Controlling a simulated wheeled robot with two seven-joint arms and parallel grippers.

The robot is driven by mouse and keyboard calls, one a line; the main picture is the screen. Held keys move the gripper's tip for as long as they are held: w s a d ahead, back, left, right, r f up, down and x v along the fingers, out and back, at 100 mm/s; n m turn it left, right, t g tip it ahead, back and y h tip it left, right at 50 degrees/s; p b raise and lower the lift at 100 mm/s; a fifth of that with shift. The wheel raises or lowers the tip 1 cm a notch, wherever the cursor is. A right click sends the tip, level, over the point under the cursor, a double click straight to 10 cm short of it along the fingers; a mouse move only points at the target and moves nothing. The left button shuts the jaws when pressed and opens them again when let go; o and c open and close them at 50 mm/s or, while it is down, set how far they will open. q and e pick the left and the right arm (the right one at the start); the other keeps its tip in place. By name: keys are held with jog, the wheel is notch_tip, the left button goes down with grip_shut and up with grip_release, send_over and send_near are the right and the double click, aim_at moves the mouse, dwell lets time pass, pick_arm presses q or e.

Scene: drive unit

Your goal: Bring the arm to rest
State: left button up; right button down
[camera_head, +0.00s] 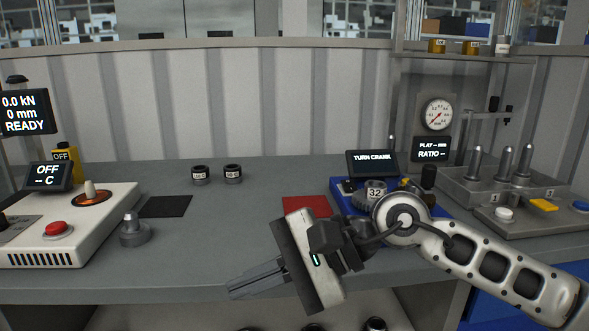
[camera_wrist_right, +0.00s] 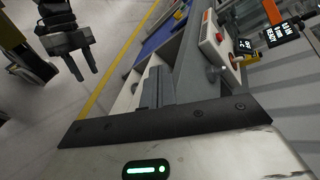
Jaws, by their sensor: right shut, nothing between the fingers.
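My right arm (camera_head: 490,265) reaches in from the right in the head view. Its gripper (camera_head: 232,288) points left, in front of the table's front edge, with its fingers together and nothing between them. The shut fingers also show in the right wrist view (camera_wrist_right: 154,85). My left gripper (camera_wrist_right: 84,72) shows only in the right wrist view, at the upper left, hanging over the floor. Its two fingers stand apart and hold nothing visible.
The grey table (camera_head: 255,205) bears a white heater unit (camera_head: 95,225), a black pad (camera_head: 166,206), a red pad (camera_head: 306,206) and two dark rings (camera_head: 201,175). A blue crank unit (camera_head: 345,200) sits behind my right wrist. A grey fixture (camera_head: 480,190) stands right. The middle is clear.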

notch_tip(320, 180, up, 5)
jog(key=s+a+m+t+y+p, duration=0.2)
jog(key=m+y, duration=0.6)
jog(key=m, duration=0.7)
jog(key=w+d+f+n+t+h+p, duration=0.15)
jog(key=d+f+n+t+h, duration=0.55)
jog(key=n, duration=1.1)
jog(key=w+d+f+n+t+h+p, duration=0.15)
jog(key=d+f+n+t+h, duration=0.6)
jog(key=n, duration=0.95)
pick_arm(q)
jog(key=shift+s+a+r+g, duration=0.1)
jog(key=shift+a+r+g, duration=0.05)
jog(key=shift+r, duration=0.35)
jog(key=shift+a+r+g, duration=0.1)
jog(key=shift+r+g, duration=0.05)
jog(key=shift+r, duration=0.3)
pick_arm(e)
jog(key=s+d+f+m+g+h, duration=0.1)
jog(key=s+d+f+m+g, duration=0.1)
jog(key=s+f+m, duration=0.3)
jog(key=s+d+f+m+g+h, duration=0.2)
jog(key=s+f+m, duration=0.4)
jog(key=f, duration=0.5)
jog(key=d+m+g, duration=0.1)
jog(key=d, duration=0.1)
jog(key=shift+s+d, duration=0.25)
jog(key=shift+d, duration=0.1)
